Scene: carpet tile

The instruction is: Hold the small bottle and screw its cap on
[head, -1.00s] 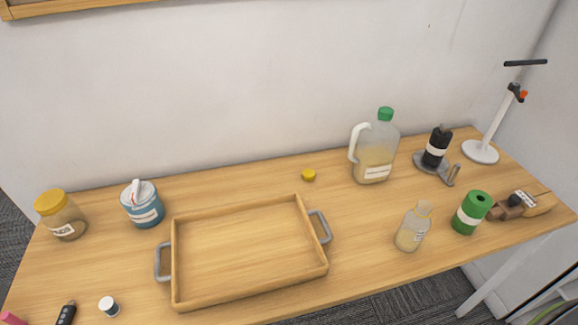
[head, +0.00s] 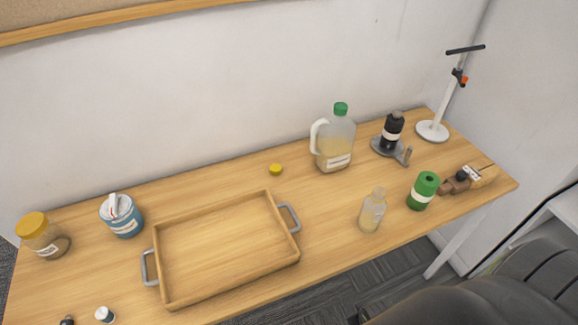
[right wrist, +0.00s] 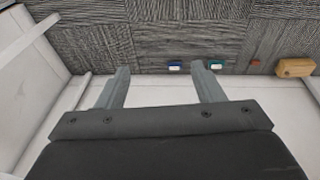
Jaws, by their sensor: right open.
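The small clear bottle (head: 372,212) stands upright near the table's front edge, right of the tray, with pale yellowish contents and no cap seen on its neck. A small yellow cap (head: 275,169) lies apart on the table behind the tray, left of the big jug. My right gripper (right wrist: 160,75) is open and empty in the right wrist view, with carpet and a pale surface beyond its fingers. Neither gripper's fingers show in the head view; my left gripper is out of sight.
A wooden tray (head: 155,262) with grey handles fills the middle front. Two jars stand left. The table between cap and bottle is clear.

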